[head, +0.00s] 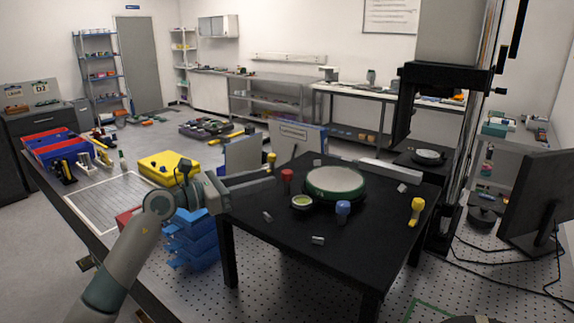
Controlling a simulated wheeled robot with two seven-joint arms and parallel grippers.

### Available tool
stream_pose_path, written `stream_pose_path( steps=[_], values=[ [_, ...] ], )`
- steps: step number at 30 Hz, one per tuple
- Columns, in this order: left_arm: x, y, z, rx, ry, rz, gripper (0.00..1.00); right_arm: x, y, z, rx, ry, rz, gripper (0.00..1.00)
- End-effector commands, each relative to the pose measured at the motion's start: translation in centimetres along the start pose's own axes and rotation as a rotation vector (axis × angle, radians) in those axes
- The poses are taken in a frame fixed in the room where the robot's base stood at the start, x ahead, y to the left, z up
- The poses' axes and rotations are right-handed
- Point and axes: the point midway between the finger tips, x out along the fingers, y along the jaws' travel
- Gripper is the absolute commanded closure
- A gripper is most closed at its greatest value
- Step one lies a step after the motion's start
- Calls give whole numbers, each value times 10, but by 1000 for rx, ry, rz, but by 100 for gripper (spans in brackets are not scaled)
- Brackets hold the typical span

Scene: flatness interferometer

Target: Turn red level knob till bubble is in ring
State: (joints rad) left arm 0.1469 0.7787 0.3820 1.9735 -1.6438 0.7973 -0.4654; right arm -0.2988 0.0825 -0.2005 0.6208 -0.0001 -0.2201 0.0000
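The red level knob (287,175) stands upright at the back left of a black table (270,235). A round bubble level (302,202) with a pale green face lies just in front of it; its bubble and ring are too small to make out. A large green-rimmed round plate (334,182) is to the right of the knob. My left gripper (273,180) comes in from the left at about the knob's height. Its two fingers look parted, with the tips just left of the red knob and not clearly touching it. My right gripper is not in view.
A blue knob (343,209) and yellow knobs (416,208) (271,159) also stand on the black table, with small grey blocks around. Blue bins (190,240) and a yellow case (165,166) are to the left. A tall black column and a monitor (540,195) are at right.

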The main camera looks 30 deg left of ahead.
Motion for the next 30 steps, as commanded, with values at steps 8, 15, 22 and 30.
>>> stream_pose_path(
  steps=[8,15,22,30],
  values=[
    [50,0,4,-3,-3,0,69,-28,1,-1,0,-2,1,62],
    [74,0,2,-1,-2,0,69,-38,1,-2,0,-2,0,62],
    [80,0,0,0,0,0,69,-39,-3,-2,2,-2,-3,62],
    [80,0,0,0,0,0,88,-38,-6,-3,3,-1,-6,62]
  ],
)
